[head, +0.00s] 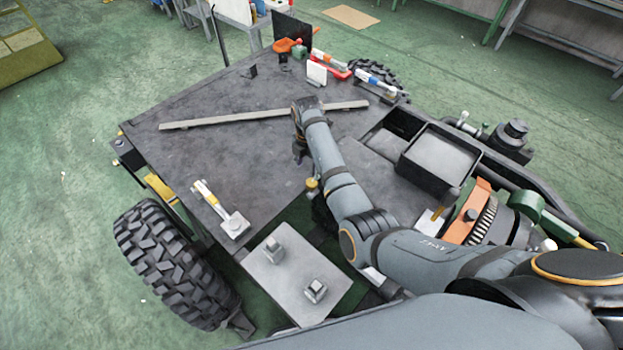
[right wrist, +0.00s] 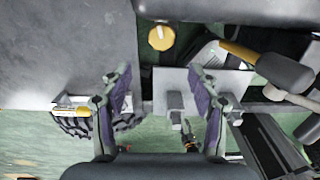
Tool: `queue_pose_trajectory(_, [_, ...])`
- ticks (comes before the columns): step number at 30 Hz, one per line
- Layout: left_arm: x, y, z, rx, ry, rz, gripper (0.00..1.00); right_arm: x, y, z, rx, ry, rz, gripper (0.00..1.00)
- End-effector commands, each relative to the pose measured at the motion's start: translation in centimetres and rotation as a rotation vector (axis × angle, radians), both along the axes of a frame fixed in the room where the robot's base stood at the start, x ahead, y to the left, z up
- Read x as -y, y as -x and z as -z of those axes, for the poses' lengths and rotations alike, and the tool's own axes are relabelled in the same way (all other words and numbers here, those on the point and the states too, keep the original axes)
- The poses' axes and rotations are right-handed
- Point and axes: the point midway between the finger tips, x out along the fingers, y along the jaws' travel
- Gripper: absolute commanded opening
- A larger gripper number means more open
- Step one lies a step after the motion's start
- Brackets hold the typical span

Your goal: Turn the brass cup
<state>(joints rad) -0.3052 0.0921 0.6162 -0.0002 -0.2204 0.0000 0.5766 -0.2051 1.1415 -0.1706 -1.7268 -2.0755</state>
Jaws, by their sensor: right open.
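The brass cup (head: 312,185) is a small yellow round piece at the near edge of the dark deck, just left of my right forearm in the head view. In the right wrist view the brass cup (right wrist: 161,38) shows from above as a yellow disc, beyond and between the fingertips. My right gripper (head: 300,157) points down above the deck, a little farther back than the cup. In the right wrist view my right gripper (right wrist: 161,75) has its fingers wide apart with nothing between them. My left gripper is not in view.
A long metal bar (head: 235,119) lies across the dark deck (head: 190,155). A yellow-handled tool (head: 220,208) lies near its left edge. A grey plate with two blocks (head: 285,292) is in front. A black tray (head: 440,157) stands at right. The deck's middle left is clear.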

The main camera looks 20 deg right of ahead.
Motion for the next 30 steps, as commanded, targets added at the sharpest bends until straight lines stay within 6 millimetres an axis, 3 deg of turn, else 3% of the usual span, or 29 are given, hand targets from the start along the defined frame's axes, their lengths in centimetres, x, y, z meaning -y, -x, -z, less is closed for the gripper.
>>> queue_pose_trajectory(5, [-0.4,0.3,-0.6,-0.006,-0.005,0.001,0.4,0.3,0.1,3.8,-0.004,0.004,0.003,0.61])
queue_pose_trajectory(12, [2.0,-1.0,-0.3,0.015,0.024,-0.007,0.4,0.2,0.0,7.9,0.0,0.002,0.003,0.61])
queue_pose_trajectory(23, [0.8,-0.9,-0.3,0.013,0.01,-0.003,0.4,0.3,0.0,8.8,0.002,0.002,0.004,0.61])
queue_pose_trajectory(30, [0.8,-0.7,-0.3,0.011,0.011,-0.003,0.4,0.3,0.0,8.8,0.002,0.002,0.004,0.31])
